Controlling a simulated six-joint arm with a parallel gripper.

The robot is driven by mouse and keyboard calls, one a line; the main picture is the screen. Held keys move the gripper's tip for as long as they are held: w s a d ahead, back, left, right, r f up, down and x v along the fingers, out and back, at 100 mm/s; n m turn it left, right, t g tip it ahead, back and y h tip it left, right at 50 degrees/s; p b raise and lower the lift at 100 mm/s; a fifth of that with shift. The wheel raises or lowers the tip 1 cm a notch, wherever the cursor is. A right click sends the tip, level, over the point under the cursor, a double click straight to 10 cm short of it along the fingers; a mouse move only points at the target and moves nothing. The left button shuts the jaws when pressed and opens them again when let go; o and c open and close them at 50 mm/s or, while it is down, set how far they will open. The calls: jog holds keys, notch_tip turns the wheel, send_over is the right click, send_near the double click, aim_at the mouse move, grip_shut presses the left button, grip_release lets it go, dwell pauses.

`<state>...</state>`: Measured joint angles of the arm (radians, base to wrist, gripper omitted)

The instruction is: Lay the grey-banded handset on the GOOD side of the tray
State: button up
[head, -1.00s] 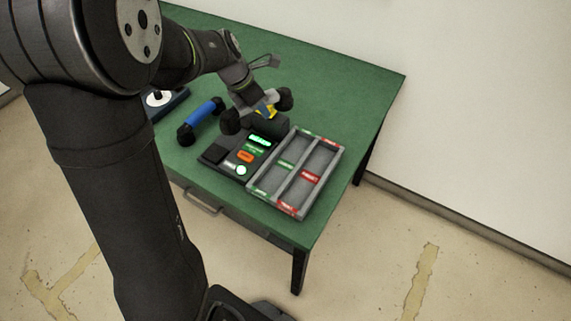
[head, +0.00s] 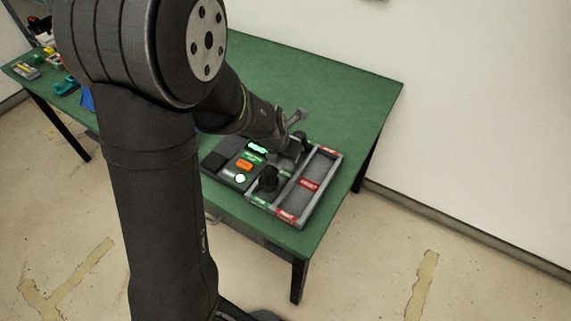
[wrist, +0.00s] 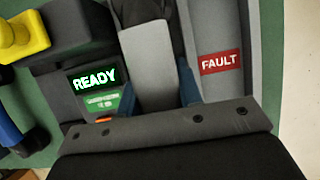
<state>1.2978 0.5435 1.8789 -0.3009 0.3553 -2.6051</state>
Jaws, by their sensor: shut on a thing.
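The grey-banded handset (wrist: 147,62) is between my gripper's blue fingertips in the wrist view; its grey middle faces the camera and a dark end lies above. In the head view its near black end (head: 268,179) shows over the tray's left, green-labelled compartment. My gripper (head: 291,149) is shut on the handset, low over that compartment and partly hiding it. I cannot tell whether the handset touches the tray floor. The grey two-compartment tray (head: 322,178) has a red FAULT label (wrist: 220,61) in its right compartment, which is empty.
A dark tester (head: 226,172) with a lit READY screen (wrist: 95,79) stands just left of the tray. A yellow handset (wrist: 25,38) and a blue one (wrist: 10,133) lie beyond it. The green table (head: 340,95) is clear behind the tray.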

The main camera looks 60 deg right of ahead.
jog(key=shift+f, duration=1.85)
jog(key=o, duration=0.9)
jog(key=shift+f, duration=0.1)
jog(key=shift+c, duration=0.2)
jog(key=v, duration=1.2)
jog(key=x, duration=1.2)
